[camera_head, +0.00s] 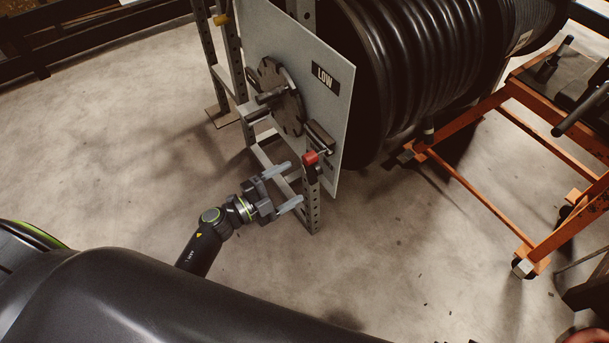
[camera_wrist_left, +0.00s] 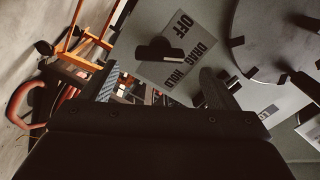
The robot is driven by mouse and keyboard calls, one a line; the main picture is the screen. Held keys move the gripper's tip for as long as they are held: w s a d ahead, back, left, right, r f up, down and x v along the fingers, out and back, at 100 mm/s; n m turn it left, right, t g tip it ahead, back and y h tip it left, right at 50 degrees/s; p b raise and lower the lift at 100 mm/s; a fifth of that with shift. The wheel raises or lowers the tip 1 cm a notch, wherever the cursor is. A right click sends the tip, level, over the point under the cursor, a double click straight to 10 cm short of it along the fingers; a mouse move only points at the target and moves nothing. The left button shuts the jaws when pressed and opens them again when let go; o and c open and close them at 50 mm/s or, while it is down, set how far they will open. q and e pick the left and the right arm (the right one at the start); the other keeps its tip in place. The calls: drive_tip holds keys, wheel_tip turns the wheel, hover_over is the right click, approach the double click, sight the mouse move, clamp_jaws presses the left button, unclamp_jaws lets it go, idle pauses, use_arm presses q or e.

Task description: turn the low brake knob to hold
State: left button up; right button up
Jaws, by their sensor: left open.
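In the left wrist view a dark brake knob (camera_wrist_left: 160,50) sits beside a grey plate (camera_wrist_left: 165,72) reading OFF, DRAG and HOLD. My left gripper (camera_head: 295,182) is open and empty, just short of the panel's lower part, apart from the knob. My right gripper is not in view.
A round dark flange (camera_head: 276,97) with a hub sticks out of the panel. A perforated metal post (camera_head: 311,205) stands below it. The black hose reel (camera_head: 425,70) is behind. An orange cart (camera_head: 478,185) stands at right. The floor left of the panel is clear.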

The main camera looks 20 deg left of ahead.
sight(311, 171)
use_arm(q)
drive_tip(key=shift+x, duration=2.7)
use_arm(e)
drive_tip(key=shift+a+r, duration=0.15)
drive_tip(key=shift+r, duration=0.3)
use_arm(q)
drive_tip(key=c, duration=1)
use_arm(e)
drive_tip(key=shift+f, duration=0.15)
